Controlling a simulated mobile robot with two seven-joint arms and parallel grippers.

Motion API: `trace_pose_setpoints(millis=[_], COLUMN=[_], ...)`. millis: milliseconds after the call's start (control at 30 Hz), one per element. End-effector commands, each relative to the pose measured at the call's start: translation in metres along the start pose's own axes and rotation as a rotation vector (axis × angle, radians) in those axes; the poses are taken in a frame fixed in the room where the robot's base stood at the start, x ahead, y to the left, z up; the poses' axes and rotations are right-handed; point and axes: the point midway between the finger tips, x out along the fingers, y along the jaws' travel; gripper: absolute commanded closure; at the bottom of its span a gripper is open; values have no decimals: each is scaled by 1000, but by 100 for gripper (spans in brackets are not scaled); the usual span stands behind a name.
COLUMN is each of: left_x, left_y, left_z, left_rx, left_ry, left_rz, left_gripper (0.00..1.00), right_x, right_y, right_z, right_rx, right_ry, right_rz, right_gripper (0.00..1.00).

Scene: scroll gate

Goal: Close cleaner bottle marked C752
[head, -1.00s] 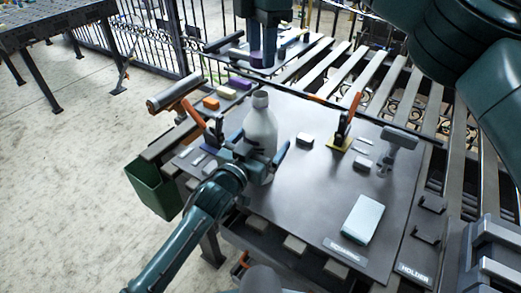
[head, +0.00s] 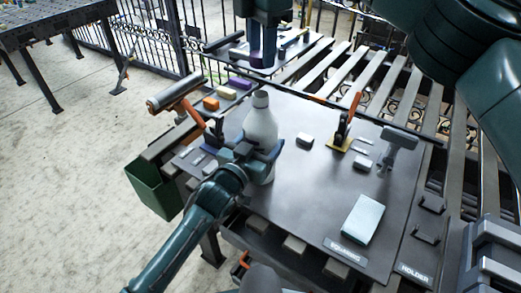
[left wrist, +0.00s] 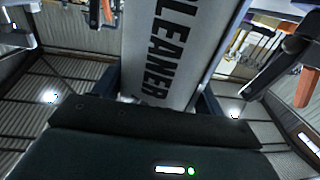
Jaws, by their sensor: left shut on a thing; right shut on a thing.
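The white cleaner bottle (head: 261,125) stands upright on the dark work board in the head view. A cap cannot be made out on its narrow top. My left gripper (head: 254,160) is shut on its lower body from the near side. In the left wrist view the bottle (left wrist: 172,50) fills the space between the fingers and shows the word CLEANER. The mark C752 is not visible. My right gripper (head: 491,250) shows in part at the lower right edge. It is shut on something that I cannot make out.
A pale blue block (head: 362,219) lies on the board (head: 300,200). A grey hammer-like tool (head: 398,137) and an orange-handled clamp (head: 347,122) stand farther right. Another orange-handled tool (head: 180,97) is left of the bottle. A green bin (head: 153,187) hangs at the left edge.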

Motion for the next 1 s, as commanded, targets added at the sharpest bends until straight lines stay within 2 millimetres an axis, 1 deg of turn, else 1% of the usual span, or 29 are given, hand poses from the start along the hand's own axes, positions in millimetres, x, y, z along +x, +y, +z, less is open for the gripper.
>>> trace_pose_setpoints(millis=[33, 133, 233, 500, 600, 1000], left_x=[0, 0, 0, 0, 0, 0], left_y=[0, 0, 0, 0, 0, 0], left_z=[0, 0, 0, 0, 0, 0], left_rx=[0, 0, 1, 1, 1, 1], left_ry=[0, -1, -1, -1, -1, -1], left_rz=[0, 0, 0, 0, 0, 0], left_gripper=[62, 70, 70, 70, 70, 70], right_x=[0, 0, 4, 42, 49, 50], right_y=[0, 0, 0, 0, 0, 0], right_z=[0, 0, 0, 1, 0, 0], right_rx=[0, 0, 0, -1, -1, 0], right_ry=[0, 0, 0, -1, -1, -1], right_rz=[0, 0, -1, -1, -1, 1], right_gripper=[86, 86, 86, 86, 86, 86])
